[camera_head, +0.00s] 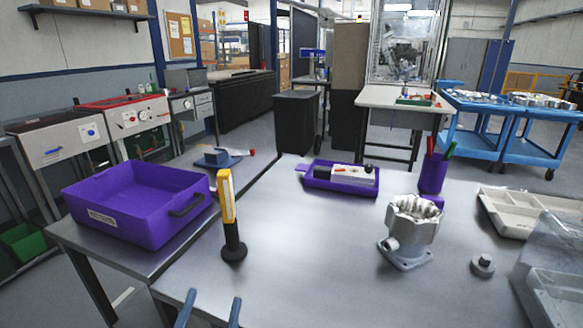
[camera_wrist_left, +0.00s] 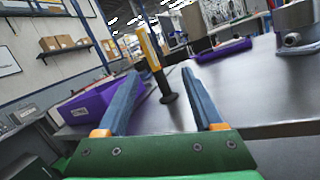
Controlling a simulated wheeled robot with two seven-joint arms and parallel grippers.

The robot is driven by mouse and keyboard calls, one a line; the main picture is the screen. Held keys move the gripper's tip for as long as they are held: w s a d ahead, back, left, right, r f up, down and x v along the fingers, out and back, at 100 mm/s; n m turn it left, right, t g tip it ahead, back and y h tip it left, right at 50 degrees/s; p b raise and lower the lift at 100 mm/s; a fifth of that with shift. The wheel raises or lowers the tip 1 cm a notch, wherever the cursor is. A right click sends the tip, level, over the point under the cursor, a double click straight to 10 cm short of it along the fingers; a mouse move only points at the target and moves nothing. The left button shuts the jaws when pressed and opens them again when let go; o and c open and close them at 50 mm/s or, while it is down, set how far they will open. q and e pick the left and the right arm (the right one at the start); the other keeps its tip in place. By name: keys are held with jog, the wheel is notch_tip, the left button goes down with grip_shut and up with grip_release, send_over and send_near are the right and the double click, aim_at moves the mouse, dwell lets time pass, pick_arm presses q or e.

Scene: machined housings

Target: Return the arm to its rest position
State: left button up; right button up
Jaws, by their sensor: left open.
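My left gripper (camera_head: 208,310) shows only its two blue fingertips at the bottom edge of the head view. The fingers stand apart with nothing between them, short of the table's front edge. In the left wrist view the open blue fingers (camera_wrist_left: 166,100) point toward the table, with a yellow and black upright lamp (camera_wrist_left: 153,62) beyond them. The machined metal housing (camera_head: 408,232) stands upright on the table, right of centre. It shows partly at the upper right of the wrist view (camera_wrist_left: 297,28). My right gripper is in neither view.
A purple bin (camera_head: 140,205) stands at the left, by the lamp (camera_head: 230,215). A purple tray (camera_head: 340,180) with a white device, a purple pen cup (camera_head: 432,172), a small metal part (camera_head: 482,265) and a beige organizer (camera_head: 530,212) are on the table (camera_head: 310,255). The table's middle is clear.

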pick_arm(q)
jog(key=s+d+m+g+h, duration=0.4)
jog(key=d+m+h, duration=0.7)
jog(key=m, duration=1.1)
notch_tip(320, 180, down, 12)
jog(key=s+m+g+y, duration=0.1)
jog(key=m+g, duration=0.6)
jog(key=m, duration=0.1)
jog(key=s+a+f+m+g+y, duration=0.25)
jog(key=s+a+f+y, duration=0.2)
jog(key=a+f, duration=0.35)
jog(key=s+a+f+m+g+y, duration=0.1)
jog(key=s+a+f+g+y, duration=0.3)
jog(key=a+f+y, duration=0.3)
notch_tip(320, 180, down, 13)
jog(key=s+a+g+p, duration=0.1)
jog(key=s+p, duration=0.1)
jog(key=p, duration=0.1)
jog(key=s+a+f+p, duration=0.1)
jog(key=s+f, duration=0.2)
jog(key=s, duration=0.3)
jog(key=s+a+f+g+p, duration=0.1)
jog(key=s+f, duration=0.3)
jog(key=s, duration=0.2)
jog(key=shift+a+f+m+p, duration=0.15)
jog(key=shift+f+m+p, duration=0.05)
jog(key=shift+m+p, duration=0.2)
